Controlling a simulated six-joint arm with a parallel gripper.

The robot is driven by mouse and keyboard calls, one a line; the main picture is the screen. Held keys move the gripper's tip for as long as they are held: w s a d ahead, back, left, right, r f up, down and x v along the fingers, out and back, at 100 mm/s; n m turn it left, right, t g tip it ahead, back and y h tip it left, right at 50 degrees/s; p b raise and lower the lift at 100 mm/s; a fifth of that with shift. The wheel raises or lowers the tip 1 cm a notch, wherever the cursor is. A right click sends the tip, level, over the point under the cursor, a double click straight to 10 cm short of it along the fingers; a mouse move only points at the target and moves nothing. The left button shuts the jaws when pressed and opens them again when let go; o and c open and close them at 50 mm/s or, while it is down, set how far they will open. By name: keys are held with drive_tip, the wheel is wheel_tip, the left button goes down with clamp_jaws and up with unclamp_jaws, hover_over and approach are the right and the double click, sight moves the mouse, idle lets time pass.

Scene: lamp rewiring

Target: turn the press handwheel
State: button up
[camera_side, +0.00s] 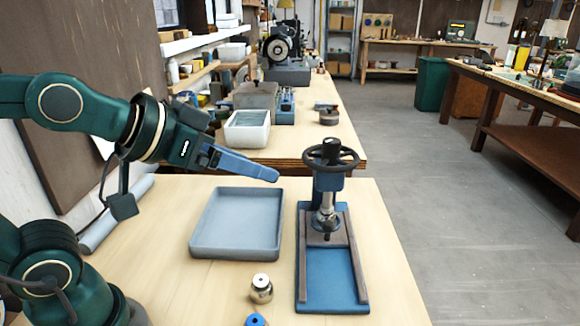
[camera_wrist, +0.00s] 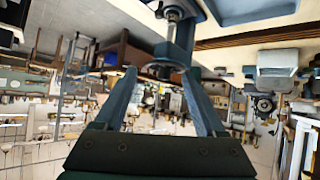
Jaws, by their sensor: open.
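The press (camera_side: 333,272) stands on the bench, with a blue base, two dark side rails and an upright spindle. Its dark, spoked handwheel (camera_side: 331,170) lies level at the top, with a black post standing up at its middle. My gripper (camera_side: 275,176) is left of the handwheel at about its height, pointing right, apart from it and empty. In the wrist view, which looks upside down, the open fingers (camera_wrist: 161,71) spread on either side of the dark handwheel (camera_wrist: 165,58), which appears beyond the tips. The wheel's spokes are hard to make out there.
A grey, empty tray (camera_side: 197,240) lies left of the press, below my gripper. A small metal piece with a pale top (camera_side: 261,290) and a blue-topped piece (camera_side: 256,320) stand near the front. A white bin (camera_side: 247,138) is on the bench behind. Bench right of the press is clear.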

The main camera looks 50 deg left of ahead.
drive_tip(key=w+r+n+t, duration=0.1)
drive_tip(key=w+r+t, duration=0.35)
drive_tip(key=w, duration=0.35)
drive_tip(key=n+t+y, duration=0.2)
drive_tip(key=t+y, duration=0.2)
drive_tip(key=y, duration=0.1)
hover_over(328, 147)
drive_tip(key=s+a, duration=0.1)
drive_tip(key=s, duration=0.3)
drive_tip(key=f, duration=0.1)
drive_tip(key=shift+m+g+h, duration=0.3)
drive_tip(key=shift+m+g, duration=0.2)
drive_tip(key=shift+g, duration=0.45)
drive_tip(key=f, duration=0.2)
drive_tip(key=d+f, duration=0.1)
drive_tip(key=f, duration=0.2)
drive_tip(key=w+f, duration=0.1)
drive_tip(key=f, duration=0.1)
drive_tip(key=shift+d+f, duration=0.2)
drive_tip(key=shift+f, duration=0.05)
drive_tip(key=shift+x, duration=2.45)
clamp_jaws()
